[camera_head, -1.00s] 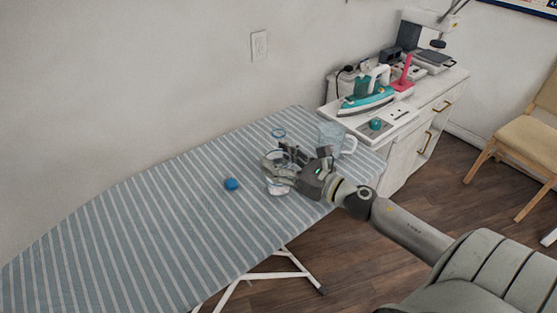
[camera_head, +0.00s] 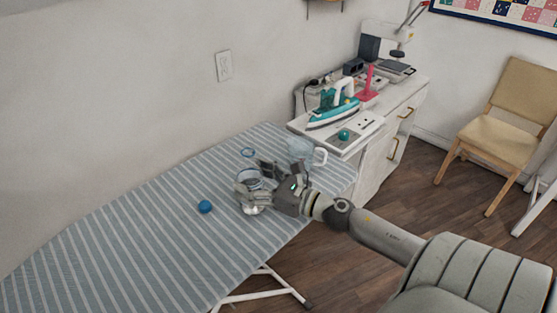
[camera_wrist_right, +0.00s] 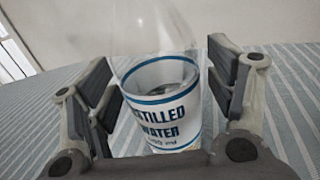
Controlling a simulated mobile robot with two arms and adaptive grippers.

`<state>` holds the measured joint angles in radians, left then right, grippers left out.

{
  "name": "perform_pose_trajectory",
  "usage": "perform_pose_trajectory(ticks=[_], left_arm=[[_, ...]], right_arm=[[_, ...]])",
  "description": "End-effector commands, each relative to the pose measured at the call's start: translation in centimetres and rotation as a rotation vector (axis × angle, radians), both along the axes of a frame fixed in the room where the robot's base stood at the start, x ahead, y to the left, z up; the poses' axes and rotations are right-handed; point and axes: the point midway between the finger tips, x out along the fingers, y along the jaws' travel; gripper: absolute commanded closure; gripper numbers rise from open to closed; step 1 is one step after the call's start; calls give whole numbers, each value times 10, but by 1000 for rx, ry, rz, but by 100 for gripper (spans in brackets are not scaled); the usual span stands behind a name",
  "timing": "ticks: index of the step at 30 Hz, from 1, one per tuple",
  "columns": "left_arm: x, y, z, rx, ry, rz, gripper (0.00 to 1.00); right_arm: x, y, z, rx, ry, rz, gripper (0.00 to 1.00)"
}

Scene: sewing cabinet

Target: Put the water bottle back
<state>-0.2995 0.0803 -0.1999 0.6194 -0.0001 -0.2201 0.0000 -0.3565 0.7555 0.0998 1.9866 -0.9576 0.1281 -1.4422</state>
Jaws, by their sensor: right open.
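The clear water bottle (camera_wrist_right: 158,100), with a white, blue-edged label reading "distilled water", stands on the striped ironing board (camera_head: 120,245). It fills the middle of the right wrist view, upright between the fingers. In the head view the transparent bottle (camera_head: 249,176) is partly hidden by my right gripper (camera_head: 254,183). My right gripper is open around the bottle, with a finger on each side; gaps show beside the bottle in the wrist view (camera_wrist_right: 165,110). A blue ball-like piece (camera_head: 204,206) lies on the board to the left. My left gripper is out of view.
A clear jug (camera_head: 300,150) stands close behind my right gripper. The white cabinet (camera_head: 375,172) beside the board carries a teal iron (camera_head: 333,104), a teal knob-like item (camera_head: 343,134) and a pink stand (camera_head: 368,83). The board's left part is clear.

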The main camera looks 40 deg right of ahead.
Motion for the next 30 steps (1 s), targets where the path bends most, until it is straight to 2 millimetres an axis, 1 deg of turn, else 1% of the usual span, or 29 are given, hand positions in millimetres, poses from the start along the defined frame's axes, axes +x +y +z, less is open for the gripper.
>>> perform_pose_trajectory(ticks=[1,4,18,24,30], left_arm=[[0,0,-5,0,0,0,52],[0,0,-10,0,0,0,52],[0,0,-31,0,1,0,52],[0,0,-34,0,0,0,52],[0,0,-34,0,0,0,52]], right_arm=[[-7,-1,-4,1,3,1,23],[-20,-6,-5,1,3,0,23],[-87,-31,-3,-1,2,-3,23],[-102,-36,-1,0,0,-1,23],[-105,-37,0,0,0,0,23]])
